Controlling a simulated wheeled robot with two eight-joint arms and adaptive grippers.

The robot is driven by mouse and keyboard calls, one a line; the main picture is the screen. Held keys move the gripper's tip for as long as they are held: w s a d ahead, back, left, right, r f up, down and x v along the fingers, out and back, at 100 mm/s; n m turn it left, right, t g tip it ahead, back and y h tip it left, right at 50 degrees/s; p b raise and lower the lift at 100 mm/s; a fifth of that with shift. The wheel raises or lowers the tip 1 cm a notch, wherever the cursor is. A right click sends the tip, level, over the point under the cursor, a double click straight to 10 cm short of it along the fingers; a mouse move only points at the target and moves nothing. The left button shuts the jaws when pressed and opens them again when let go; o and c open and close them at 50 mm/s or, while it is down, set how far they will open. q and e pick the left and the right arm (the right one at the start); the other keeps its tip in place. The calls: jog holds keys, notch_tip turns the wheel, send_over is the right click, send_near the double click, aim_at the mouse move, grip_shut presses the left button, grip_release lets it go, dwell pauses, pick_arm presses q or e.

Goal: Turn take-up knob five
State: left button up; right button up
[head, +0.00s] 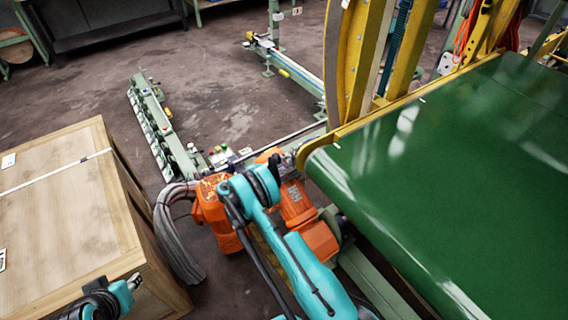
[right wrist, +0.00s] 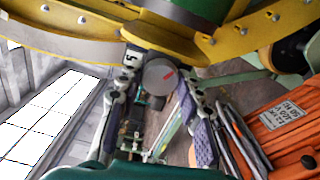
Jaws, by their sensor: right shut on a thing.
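In the head view my teal right arm reaches up from the bottom centre, and the knob cannot be made out there. My left gripper (head: 132,283) shows small at the bottom left, away from the machine; its jaw state is unclear.
The yellow ring frame (right wrist: 85,42) passes close above the knob. Orange motors (head: 295,205) and a bundle of grey cables (head: 171,235) lie close to my right arm. A green belt (head: 455,165) fills the right. A wooden crate (head: 60,215) stands at left.

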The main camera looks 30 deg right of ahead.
jog(key=shift+n, duration=0.7)
jog(key=o, duration=1.2)
jog(key=a, duration=0.8)
jog(key=s+a, duration=0.1)
jog(key=a, duration=0.3)
